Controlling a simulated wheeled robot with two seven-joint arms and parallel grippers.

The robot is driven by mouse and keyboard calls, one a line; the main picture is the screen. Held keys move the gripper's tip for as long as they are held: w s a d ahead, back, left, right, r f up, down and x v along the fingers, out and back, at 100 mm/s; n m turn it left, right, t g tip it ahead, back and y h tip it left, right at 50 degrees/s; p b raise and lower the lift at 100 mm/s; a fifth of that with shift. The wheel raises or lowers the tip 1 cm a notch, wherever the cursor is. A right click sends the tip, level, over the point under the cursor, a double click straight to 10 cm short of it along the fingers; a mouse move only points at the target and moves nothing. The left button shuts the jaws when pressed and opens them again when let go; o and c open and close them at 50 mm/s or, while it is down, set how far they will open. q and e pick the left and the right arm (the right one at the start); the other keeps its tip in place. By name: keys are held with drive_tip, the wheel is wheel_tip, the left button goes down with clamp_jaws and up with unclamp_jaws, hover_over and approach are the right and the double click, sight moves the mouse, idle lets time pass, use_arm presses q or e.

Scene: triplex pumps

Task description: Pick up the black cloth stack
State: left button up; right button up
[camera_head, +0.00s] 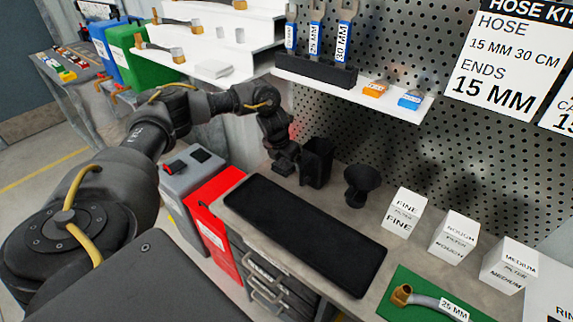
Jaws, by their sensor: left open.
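My left gripper (284,165) is open, pointing down over the back left corner of the workbench, close beside a black open-topped holder (317,162). Its dark fingers blend with the holder, so I cannot tell whether they touch. No black cloth stack shows clearly. My right gripper is out of view.
A black mat or tray (300,236) covers the bench front. A black funnel-like piece (361,185) stands behind it. White filter boxes (404,212) and a green mat with a hose (405,310) lie right. A white shelf (425,104) overhangs the bench.

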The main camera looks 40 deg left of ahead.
sight(286, 162)
use_arm(q)
drive_tip(key=shift+f, duration=0.15)
drive_tip(key=c, duration=1.1)
drive_tip(key=shift+o, duration=0.2)
wheel_tip(286, 162, up, 9)
drive_tip(key=shift+r+b, duration=0.2)
drive_tip(key=shift+b, duration=0.25)
drive_tip(key=shift+r, duration=0.5)
